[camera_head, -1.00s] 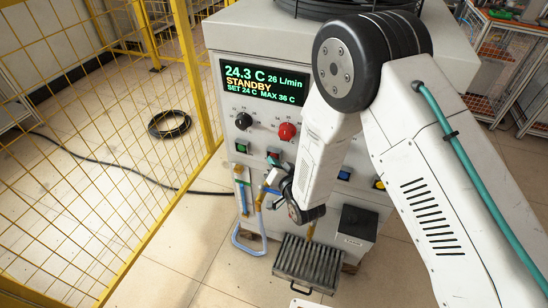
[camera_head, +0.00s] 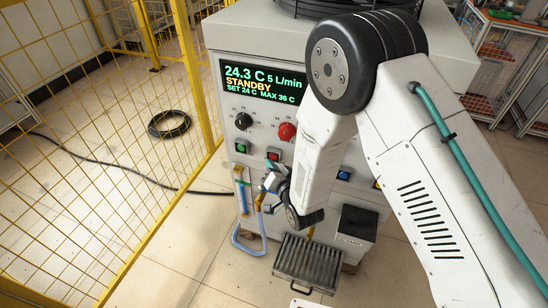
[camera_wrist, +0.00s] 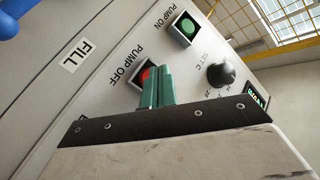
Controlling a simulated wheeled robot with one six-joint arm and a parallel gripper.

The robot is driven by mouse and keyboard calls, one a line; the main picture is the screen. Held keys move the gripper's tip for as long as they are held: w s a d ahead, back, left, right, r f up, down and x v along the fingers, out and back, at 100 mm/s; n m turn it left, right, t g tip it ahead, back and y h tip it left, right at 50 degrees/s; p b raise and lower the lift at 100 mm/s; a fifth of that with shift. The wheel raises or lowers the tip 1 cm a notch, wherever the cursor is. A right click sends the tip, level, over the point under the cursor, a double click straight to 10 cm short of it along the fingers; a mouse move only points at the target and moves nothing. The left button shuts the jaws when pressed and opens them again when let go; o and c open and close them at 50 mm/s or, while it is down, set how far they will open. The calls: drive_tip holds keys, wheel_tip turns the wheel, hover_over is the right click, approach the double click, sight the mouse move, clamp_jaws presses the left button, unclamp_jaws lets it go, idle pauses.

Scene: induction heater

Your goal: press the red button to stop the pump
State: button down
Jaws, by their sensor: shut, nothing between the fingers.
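The red button (camera_head: 273,155) is a square lit push button on the front panel of the white machine, right of the green button (camera_head: 241,147). In the wrist view the red button (camera_wrist: 146,74), labelled PUMP OFF, is partly hidden behind my green fingertips (camera_wrist: 160,72). My gripper is shut and empty, its tips in front of the button's edge; I cannot tell whether they touch it. The display (camera_head: 263,82) reads 24.3 C, 5 L/min, STANDBY.
A black knob (camera_head: 243,121) and a round red knob (camera_head: 287,131) stick out above the buttons. A slatted tray (camera_head: 308,262) and a yellow mesh fence (camera_head: 110,150) stand close by.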

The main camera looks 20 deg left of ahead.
drive_tip(key=shift+s, duration=0.15)
drive_tip(key=shift+s+a, duration=0.2)
drive_tip(key=shift+s, duration=2.2)
drive_tip(key=s, duration=1.1)
drive_tip(key=shift+a, duration=0.4)
